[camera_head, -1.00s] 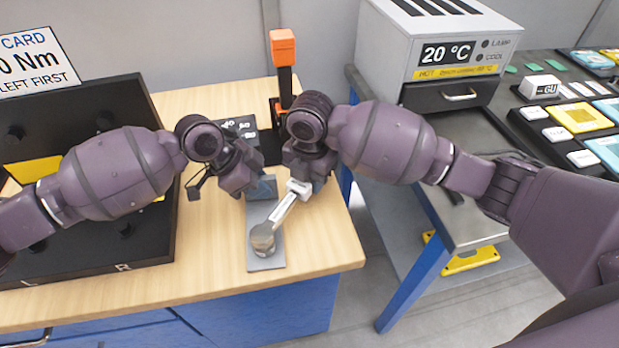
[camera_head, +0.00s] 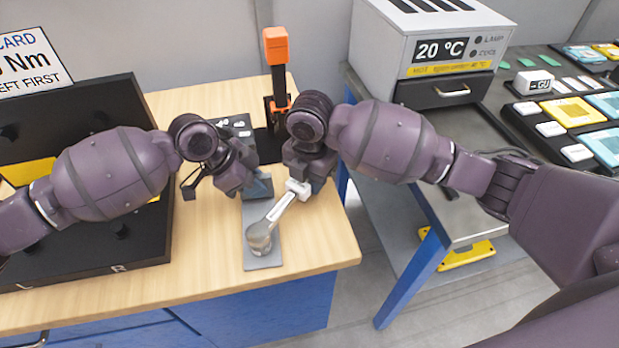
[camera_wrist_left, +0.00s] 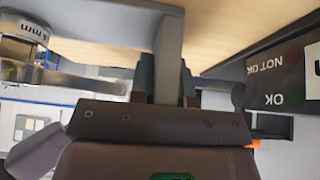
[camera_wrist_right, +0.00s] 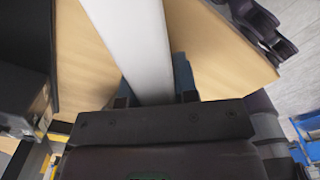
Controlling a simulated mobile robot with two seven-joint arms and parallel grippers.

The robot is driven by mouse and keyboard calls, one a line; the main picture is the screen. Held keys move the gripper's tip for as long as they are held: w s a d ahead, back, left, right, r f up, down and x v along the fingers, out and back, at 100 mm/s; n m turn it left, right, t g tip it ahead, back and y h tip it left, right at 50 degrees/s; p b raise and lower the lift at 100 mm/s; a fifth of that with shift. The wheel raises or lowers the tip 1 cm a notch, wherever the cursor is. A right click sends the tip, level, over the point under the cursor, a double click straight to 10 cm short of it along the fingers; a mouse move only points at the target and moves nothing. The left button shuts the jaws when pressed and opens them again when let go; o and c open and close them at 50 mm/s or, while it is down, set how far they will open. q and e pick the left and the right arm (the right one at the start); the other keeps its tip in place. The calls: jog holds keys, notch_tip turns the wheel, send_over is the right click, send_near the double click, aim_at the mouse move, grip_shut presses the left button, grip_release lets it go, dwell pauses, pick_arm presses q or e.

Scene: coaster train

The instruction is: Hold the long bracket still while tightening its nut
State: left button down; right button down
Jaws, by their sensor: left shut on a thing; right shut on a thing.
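The long bracket (camera_head: 262,262) is a grey plate lying near the bench's front edge, with an upright part at its far end. My left gripper (camera_head: 260,184) is shut on that upright part; the grey bracket also shows between the fingers in the left wrist view (camera_wrist_left: 169,42). A silver wrench (camera_head: 282,208) lies slantwise over the bracket, its round head (camera_head: 259,238) over the near end. My right gripper (camera_head: 302,186) is shut on the wrench's pale handle, which fills the space between the fingers in the right wrist view (camera_wrist_right: 133,48). The nut is hidden under the wrench head.
A black case (camera_head: 100,255) stands on the left of the wooden bench (camera_head: 315,250). An orange-topped tool (camera_head: 276,45) stands behind the grippers. A grey heater box (camera_head: 425,35) and a side table with button trays stand at right. The bench right of the bracket is clear.

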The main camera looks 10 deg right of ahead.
jog(key=shift+s+d+m, duration=0.65)
jog(key=shift+s+m, duration=0.15)
jog(key=shift+s, duration=0.1)
jog(key=shift+s+d+m, duration=0.65)
jog(key=shift+s+m, duration=0.15)
jog(key=shift+s, duration=0.1)
dwell(2.3)
jog(key=shift+w+a, duration=0.1)
jog(key=shift+w, duration=0.05)
jog(key=shift+w+a+n, duration=0.15)
jog(key=shift+w+n, duration=0.05)
jog(key=shift+n, duration=0.1)
jog(key=shift+r, duration=0.25)
jog(key=shift+r, duration=2.05)
